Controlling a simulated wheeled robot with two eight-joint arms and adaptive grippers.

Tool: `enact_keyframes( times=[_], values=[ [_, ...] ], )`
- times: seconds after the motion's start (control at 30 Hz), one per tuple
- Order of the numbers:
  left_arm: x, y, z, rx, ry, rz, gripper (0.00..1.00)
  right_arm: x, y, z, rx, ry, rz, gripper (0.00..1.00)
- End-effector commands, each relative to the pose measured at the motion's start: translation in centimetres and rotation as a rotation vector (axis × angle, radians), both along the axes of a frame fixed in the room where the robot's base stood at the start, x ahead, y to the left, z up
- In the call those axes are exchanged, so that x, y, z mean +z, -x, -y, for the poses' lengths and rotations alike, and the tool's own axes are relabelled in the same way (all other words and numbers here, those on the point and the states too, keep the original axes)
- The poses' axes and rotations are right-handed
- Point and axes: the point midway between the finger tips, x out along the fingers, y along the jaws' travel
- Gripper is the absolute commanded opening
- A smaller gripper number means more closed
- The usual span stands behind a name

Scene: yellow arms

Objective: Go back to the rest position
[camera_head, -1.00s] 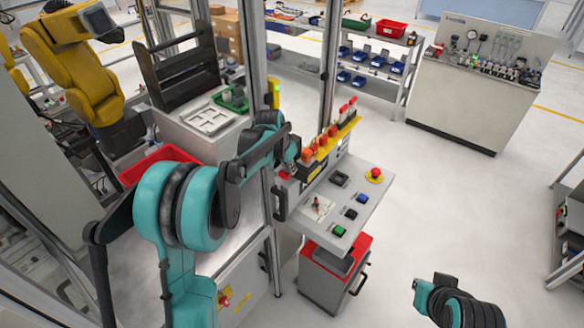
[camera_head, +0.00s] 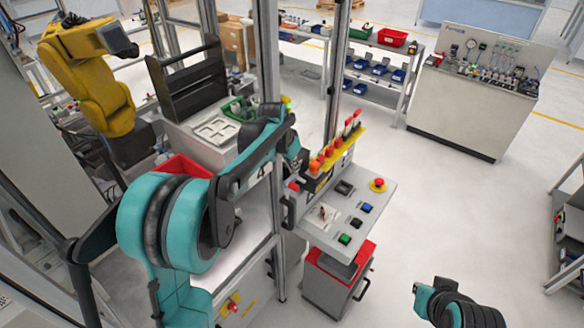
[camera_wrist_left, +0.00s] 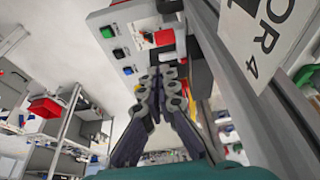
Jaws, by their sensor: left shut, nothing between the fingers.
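My left gripper (camera_head: 300,161) is small and partly hidden behind its own arm in the head view. It lies at the left edge of the control panel (camera_head: 352,228), by the steel post. In the left wrist view the gripper (camera_wrist_left: 158,80) shows dark fingers shut with nothing between them. The panel with its buttons (camera_wrist_left: 120,50) appears beyond the fingertips; I cannot tell the gap. A teal and black part of my right arm shows at the lower right of the head view, but its gripper does not.
Steel posts (camera_head: 269,60) stand close to my left arm. A row of orange-red parts on a yellow strip (camera_head: 345,141) lies behind the panel. A grey box with a red top (camera_head: 335,285) stands below. The floor to the right (camera_head: 450,210) is clear.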

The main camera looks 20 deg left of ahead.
Motion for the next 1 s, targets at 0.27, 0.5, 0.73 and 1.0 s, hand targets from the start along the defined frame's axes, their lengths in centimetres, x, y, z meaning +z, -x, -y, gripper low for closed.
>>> enact_keyframes(
  times=[0.27, 0.5, 0.73, 1.0],
  values=[
    [-0.1, 0.0, 0.0, 0.000, 0.000, 0.000, 0.00, -0.1, 0.0, 0.0, 0.000, 0.000, 0.000, 0.00],
    [-2.3, 2.8, 0.6, 0.032, -0.001, 0.020, 0.00, -4.2, 0.0, 0.0, 0.000, 0.000, 0.000, 0.00],
    [-7.8, 10.1, 1.5, 0.117, -0.003, 0.076, 0.00, -12.9, 0.0, 0.0, 0.000, 0.000, 0.000, 0.00],
    [-16.6, 19.1, 2.3, 0.215, 0.007, 0.149, 0.00, -22.4, 0.0, 0.0, 0.000, 0.000, 0.000, 0.00]
  ],
)
